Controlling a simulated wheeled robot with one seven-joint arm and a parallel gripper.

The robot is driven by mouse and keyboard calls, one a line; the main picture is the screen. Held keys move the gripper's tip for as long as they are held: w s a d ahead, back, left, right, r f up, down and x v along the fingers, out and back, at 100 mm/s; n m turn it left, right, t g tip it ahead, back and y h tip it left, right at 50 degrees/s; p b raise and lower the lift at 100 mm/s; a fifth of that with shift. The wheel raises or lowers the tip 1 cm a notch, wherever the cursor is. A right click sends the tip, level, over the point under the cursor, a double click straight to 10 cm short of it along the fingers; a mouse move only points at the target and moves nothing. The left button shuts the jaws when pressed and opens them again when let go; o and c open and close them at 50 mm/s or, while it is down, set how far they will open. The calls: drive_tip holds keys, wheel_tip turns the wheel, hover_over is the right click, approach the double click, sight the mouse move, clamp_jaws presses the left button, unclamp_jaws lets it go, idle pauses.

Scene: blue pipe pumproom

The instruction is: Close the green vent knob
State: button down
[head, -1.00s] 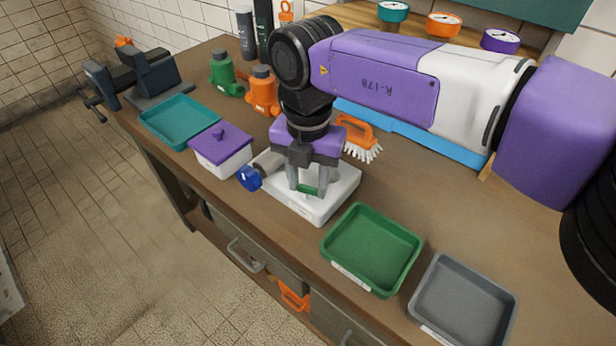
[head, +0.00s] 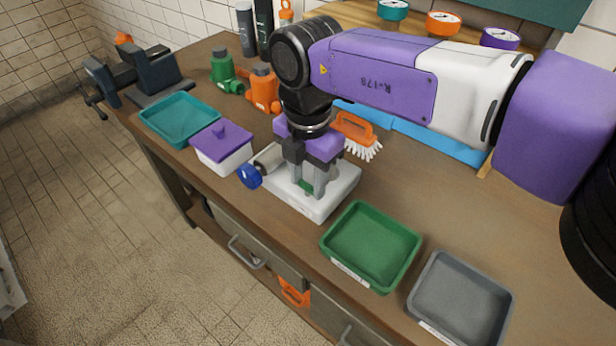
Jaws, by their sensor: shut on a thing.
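The green vent knob (head: 306,187) sits low on the white base block (head: 330,202) on the workbench. Only a small green part of it shows between my fingers. My gripper (head: 309,191) points down over the block and is shut on the knob, with a finger on either side. A blue round knob (head: 249,175) on a grey stub sticks out at the left of the block. How far the green knob is turned cannot be told from this view.
A green tray (head: 370,246) and a grey tray (head: 461,300) lie at the right front. A purple-lidded box (head: 222,148) and a teal tray (head: 180,119) stand at the left. An orange brush (head: 356,135) lies behind the block. A vise (head: 140,78) is at the far left.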

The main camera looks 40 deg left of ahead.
sight(308, 185)
drive_tip(key=shift+w, duration=0.1)
drive_tip(key=c, duration=0.8)
unclamp_jaws()
drive_tip(key=shift+c, duration=0.2)
wheel_tip(308, 185, up, 8)
drive_tip(key=shift+f+b, duration=0.1)
drive_tip(key=shift+b, duration=0.25)
